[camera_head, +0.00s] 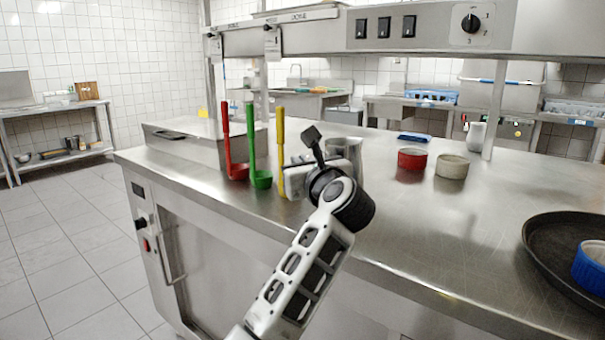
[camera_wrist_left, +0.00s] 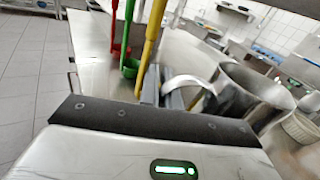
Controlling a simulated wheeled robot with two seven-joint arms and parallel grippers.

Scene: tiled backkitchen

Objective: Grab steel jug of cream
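The steel jug (camera_wrist_left: 240,97) stands upright on the steel counter, its rim and curved handle (camera_wrist_left: 188,82) showing in the left wrist view. In the head view the jug (camera_head: 347,148) is partly hidden behind my left wrist. My left gripper (camera_wrist_left: 168,92) is at the handle side of the jug, its grey fingers low beside the handle. Whether they touch or enclose the handle is unclear. In the head view the left gripper (camera_head: 297,178) is mostly covered by its own wrist. Cream inside the jug cannot be made out. My right gripper is not in view.
Red (camera_head: 232,150), green (camera_head: 256,160) and yellow (camera_head: 281,150) ladles stand close left of my left gripper. A red bowl (camera_head: 412,158) and a pale ramekin (camera_head: 452,166) stand right of the jug. A dark pan (camera_head: 545,250) is far right. An overhead shelf (camera_head: 430,30) spans the counter.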

